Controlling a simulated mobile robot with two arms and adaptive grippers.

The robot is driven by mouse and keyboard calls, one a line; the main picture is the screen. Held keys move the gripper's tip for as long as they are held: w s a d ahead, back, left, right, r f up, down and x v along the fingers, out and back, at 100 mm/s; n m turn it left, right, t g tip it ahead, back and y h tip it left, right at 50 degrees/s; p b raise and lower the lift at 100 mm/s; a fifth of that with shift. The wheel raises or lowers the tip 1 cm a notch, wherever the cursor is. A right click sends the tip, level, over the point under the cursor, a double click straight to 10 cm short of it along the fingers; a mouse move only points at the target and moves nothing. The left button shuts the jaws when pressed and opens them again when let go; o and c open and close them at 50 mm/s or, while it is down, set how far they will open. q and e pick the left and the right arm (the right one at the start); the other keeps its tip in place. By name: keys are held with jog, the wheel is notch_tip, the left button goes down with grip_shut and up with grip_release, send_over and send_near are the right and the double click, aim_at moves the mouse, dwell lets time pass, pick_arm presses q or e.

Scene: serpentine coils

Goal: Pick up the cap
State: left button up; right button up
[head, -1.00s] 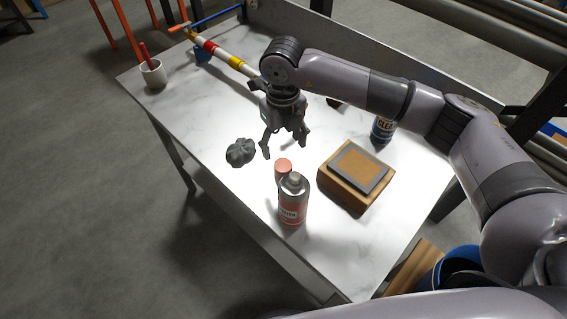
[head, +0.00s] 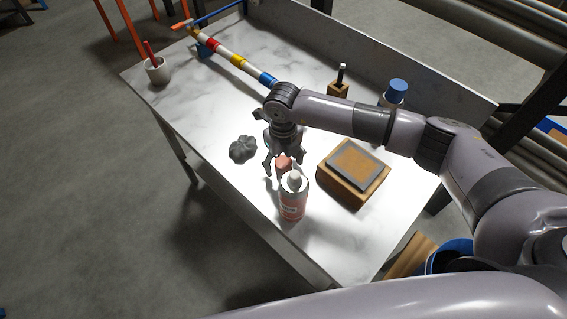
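The salmon-red cap (head: 284,162) is on the white marbled table, just behind a red and grey bottle (head: 293,203) with a pale pointed nozzle. The bottle hides part of the cap. My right gripper (head: 283,168) points down over the cap, with its fingers spread to the cap's left and right. It looks open; I cannot tell whether a finger touches the cap. The fingertips are close behind the bottle's top. My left gripper is not in view.
A wooden block with a grey slab (head: 354,166) stands right of the bottle. A dark lumpy object (head: 243,149) lies left of the gripper. The table's front left is clear.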

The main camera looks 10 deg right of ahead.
jog(key=c, duration=0.8)
jog(key=shift+r, duration=0.15)
